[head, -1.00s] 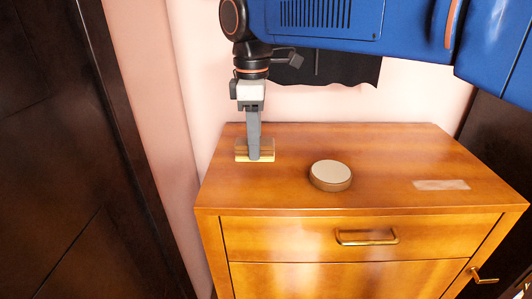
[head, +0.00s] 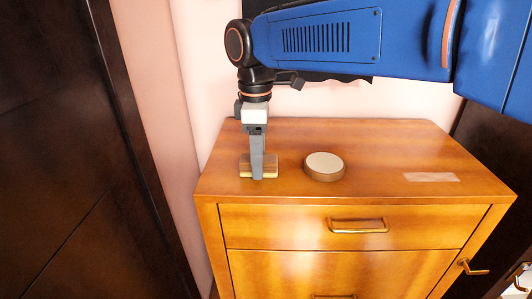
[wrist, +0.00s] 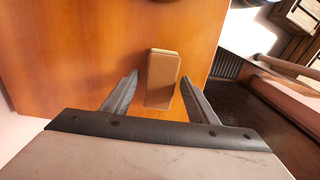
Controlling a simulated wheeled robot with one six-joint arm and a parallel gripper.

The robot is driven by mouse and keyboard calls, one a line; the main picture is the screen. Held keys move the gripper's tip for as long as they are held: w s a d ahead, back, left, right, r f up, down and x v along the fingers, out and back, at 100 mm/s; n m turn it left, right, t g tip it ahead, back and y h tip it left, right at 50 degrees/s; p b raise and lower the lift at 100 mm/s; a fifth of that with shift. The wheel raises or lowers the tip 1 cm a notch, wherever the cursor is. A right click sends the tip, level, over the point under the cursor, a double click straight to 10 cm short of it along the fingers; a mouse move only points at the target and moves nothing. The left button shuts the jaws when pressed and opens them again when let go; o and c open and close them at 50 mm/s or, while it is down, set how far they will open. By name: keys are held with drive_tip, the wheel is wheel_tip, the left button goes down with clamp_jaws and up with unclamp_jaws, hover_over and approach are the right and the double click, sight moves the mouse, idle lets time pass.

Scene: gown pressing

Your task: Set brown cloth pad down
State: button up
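The brown cloth pad (head: 245,166) is a small brown block with a pale lower edge, at the left side of the wooden dresser top. My gripper (head: 257,176) points straight down, its fingers at the pad. In the wrist view the pad (wrist: 162,80) sits between the two fingertips of my gripper (wrist: 160,76); a small gap shows at the left. The pad moves along with the gripper, so it looks held. It is very low over the top or touching it; I cannot tell which.
A round, pale-topped disc (head: 325,162) stands on the dresser (head: 390,145) to the right of the pad. A flat pale label (head: 431,177) lies further right. Bare wood separates them. A dark door (head: 50,150) is at the left.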

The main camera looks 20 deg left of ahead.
drive_tip(key=shift+r, duration=0.1)
wheel_tip(320, 180, up, 12)
drive_tip(key=shift+r, duration=0.15)
idle(0.6)
drive_tip(key=shift+s, duration=0.1)
